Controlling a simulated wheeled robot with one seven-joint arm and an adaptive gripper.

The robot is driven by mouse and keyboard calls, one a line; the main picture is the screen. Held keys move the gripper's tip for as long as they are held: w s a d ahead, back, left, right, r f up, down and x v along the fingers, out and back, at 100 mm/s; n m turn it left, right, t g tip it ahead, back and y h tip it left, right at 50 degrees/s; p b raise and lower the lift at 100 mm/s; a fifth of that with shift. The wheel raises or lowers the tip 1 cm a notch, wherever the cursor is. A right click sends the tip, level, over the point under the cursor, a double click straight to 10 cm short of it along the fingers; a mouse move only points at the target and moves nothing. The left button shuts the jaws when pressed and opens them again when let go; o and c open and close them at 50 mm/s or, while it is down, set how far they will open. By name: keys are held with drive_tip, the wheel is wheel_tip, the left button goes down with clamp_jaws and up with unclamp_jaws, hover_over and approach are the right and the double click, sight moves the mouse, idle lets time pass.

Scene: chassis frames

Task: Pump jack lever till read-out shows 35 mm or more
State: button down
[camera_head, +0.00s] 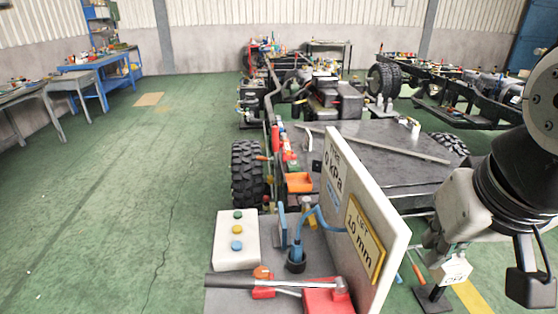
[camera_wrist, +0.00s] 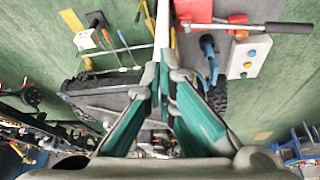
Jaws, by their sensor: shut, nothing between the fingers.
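The jack lever (camera_head: 285,281), a grey rod with a black grip, lies almost level over a red block (camera_head: 325,298) on the grey bench. It also shows in the wrist view (camera_wrist: 260,27), at upper right. The white read-out board (camera_head: 383,195) stands upright beside it.
A white button box (camera_head: 236,254) and a blue-cabled plug (camera_head: 297,250) stand left of the board. The green floor at left is clear.

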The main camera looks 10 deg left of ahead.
drive_tip(key=w+a+r+p, duration=0.1)
drive_tip(key=a+r+p, duration=0.1)
drive_tip(key=a, duration=0.2)
drive_tip(key=n+g+y, duration=0.2)
drive_tip(key=g+y, duration=0.1)
hover_over(227, 279)
drive_tip(key=s+d, duration=0.2)
drive_tip(key=d, duration=0.3)
wheel_tip(227, 279, down, 11)
drive_tip(key=shift+s+a+p, duration=0.15)
drive_tip(key=shift+a+p, duration=0.1)
drive_tip(key=shift+p, duration=0.05)
drive_tip(key=shift+f, duration=0.15)
drive_tip(key=x, duration=1.2)
drive_tip(key=shift+s+a, duration=0.1)
drive_tip(key=shift+a, duration=0.15)
drive_tip(key=shift+x, duration=0.8)
drive_tip(key=shift+a, duration=0.1)
